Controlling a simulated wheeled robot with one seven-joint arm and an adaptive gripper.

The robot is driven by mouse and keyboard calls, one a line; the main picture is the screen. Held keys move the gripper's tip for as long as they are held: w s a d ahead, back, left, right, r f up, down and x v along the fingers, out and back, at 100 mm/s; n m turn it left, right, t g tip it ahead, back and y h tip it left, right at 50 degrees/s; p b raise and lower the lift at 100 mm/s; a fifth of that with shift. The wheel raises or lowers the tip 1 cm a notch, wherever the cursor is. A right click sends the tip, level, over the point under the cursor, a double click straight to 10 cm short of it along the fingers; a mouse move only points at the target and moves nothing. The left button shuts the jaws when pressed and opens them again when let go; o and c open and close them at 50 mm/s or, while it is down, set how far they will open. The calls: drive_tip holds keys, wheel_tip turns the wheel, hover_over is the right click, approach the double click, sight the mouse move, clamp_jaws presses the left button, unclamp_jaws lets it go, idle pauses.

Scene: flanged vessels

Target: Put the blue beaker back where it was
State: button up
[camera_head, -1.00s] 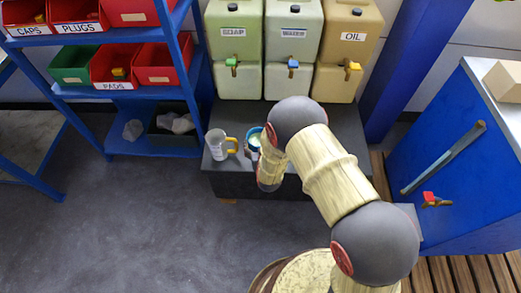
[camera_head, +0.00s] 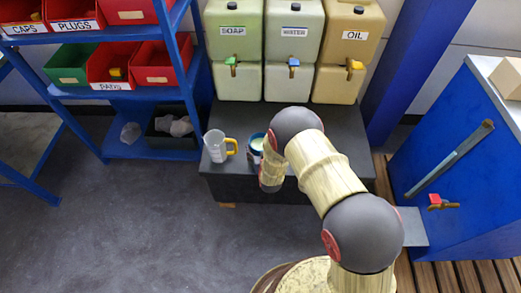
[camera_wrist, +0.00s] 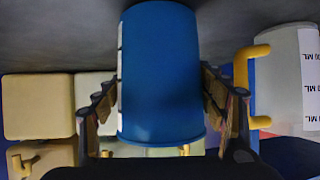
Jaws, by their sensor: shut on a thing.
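The blue beaker (camera_head: 256,142) is on or just above the front part of the dark bench, half hidden by my wrist in the head view. Pale contents show inside its rim. In the wrist view the blue beaker (camera_wrist: 160,70) fills the middle, with a strip of white marking along its left edge. My gripper (camera_wrist: 162,90) is shut on it, one finger on each side. In the head view my arm hides the fingers. I cannot tell whether the beaker's base touches the bench.
A clear beaker with a yellow handle (camera_head: 217,147) stands close to the left, near the bench's front edge. Soap (camera_head: 233,50), water (camera_head: 294,50) and oil (camera_head: 349,50) tanks with taps stand behind. The dark bench (camera_head: 330,125) has bare top to the right. A blue bin shelf (camera_head: 125,90) stands left.

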drive_tip(key=shift+w, duration=0.1)
drive_tip(key=o, duration=2)
drive_tip(key=shift+f, duration=0.1)
